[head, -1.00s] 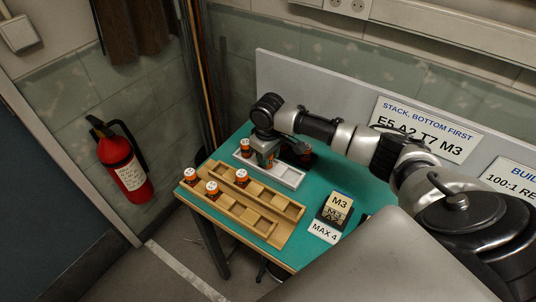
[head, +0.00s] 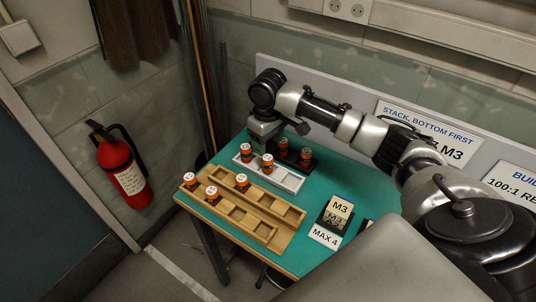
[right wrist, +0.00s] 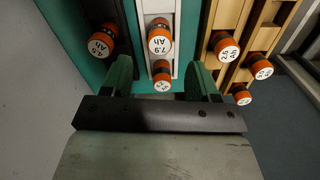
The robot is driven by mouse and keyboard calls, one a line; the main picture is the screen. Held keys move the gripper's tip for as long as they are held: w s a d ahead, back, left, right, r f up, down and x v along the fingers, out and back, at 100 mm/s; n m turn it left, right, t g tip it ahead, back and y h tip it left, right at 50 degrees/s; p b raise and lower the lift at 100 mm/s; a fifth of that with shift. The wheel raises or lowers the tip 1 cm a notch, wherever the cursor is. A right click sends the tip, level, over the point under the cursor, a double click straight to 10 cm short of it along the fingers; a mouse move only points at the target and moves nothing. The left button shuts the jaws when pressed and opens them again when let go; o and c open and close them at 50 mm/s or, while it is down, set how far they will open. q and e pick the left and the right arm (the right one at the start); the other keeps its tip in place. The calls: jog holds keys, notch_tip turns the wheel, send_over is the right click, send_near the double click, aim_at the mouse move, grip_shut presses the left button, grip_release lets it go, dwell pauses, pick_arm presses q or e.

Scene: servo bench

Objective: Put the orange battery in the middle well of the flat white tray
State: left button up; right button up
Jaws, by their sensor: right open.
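The flat white tray (head: 292,182) lies on the green bench top. An orange battery with a white cap (head: 267,164) stands upright in its middle well, and it also shows in the right wrist view, marked 7.9 Ah (right wrist: 160,38). A second orange battery (head: 246,152) stands in the tray's left well. The right well is empty. My right gripper (head: 264,132) is above the left end of the tray, apart from the batteries. In the right wrist view its green pads (right wrist: 158,72) are spread wide with nothing held. My left gripper is out of view.
A dark tray (head: 313,166) with two orange batteries stands behind the white tray. In front lie wooden trays (head: 262,228) with several orange batteries and empty wells. A sign board stands behind the bench.

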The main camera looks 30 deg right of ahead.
aim_at(268, 158)
jog(key=shift+r, duration=2.2)
